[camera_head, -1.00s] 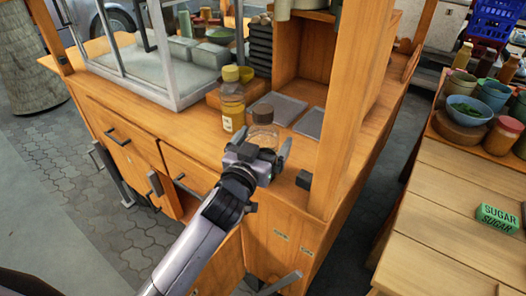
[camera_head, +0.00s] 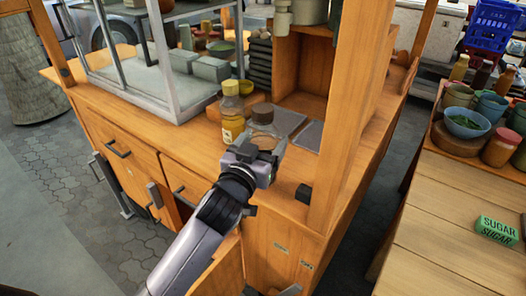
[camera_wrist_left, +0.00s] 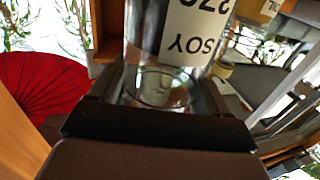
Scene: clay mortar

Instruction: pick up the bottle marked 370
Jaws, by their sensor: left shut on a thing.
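The bottle (camera_head: 262,128) is clear glass with a dark brown cap and stands out over the wooden counter (camera_head: 200,150) in the head view. In the left wrist view the bottle (camera_wrist_left: 180,45) shows its pale label upside down, with SOY and a partly cut-off number that looks like 370. My left gripper (camera_head: 262,152) is shut on this bottle around its lower part. The bottle looks upright and slightly above the counter; its base is hidden by the gripper in the head view. My right gripper is not in view.
A yellow-capped bottle (camera_head: 232,120) stands close to the left of the held bottle. Dark flat trays (camera_head: 287,121) lie behind it. A wooden post (camera_head: 340,120) rises to the right, and a glass case (camera_head: 165,95) stands at the back left.

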